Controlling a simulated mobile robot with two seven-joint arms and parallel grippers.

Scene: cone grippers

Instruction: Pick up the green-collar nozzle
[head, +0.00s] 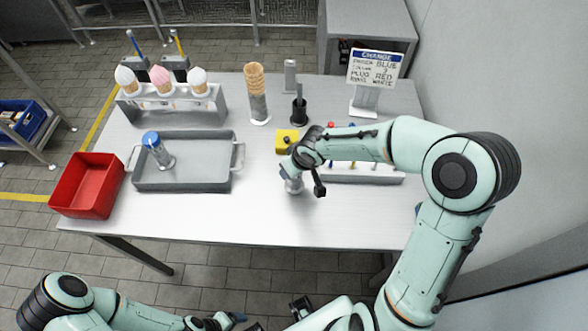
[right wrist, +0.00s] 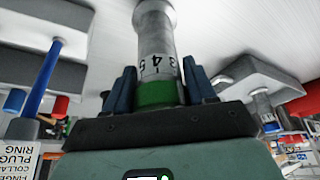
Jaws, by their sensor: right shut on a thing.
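The green-collar nozzle (right wrist: 154,35) is a grey cylinder with a green band and black numbers around it. In the right wrist view its green band sits between the two blue fingers of my right gripper (right wrist: 158,88), which is shut on it. In the head view my right gripper (head: 294,174) is over the table's front middle, with the grey nozzle (head: 294,187) showing below it. Whether the nozzle touches the table I cannot tell. My left gripper (head: 242,320) is low at the bottom edge, partly cut off, its fingers unclear.
A grey tray (head: 185,187) holds a blue-topped cylinder (head: 158,150). A red bin (head: 88,185) is at the left. A cone rack (head: 172,113), cone stack (head: 257,92), yellow block (head: 286,140) and sign (head: 375,68) stand farther back. The table's front is clear.

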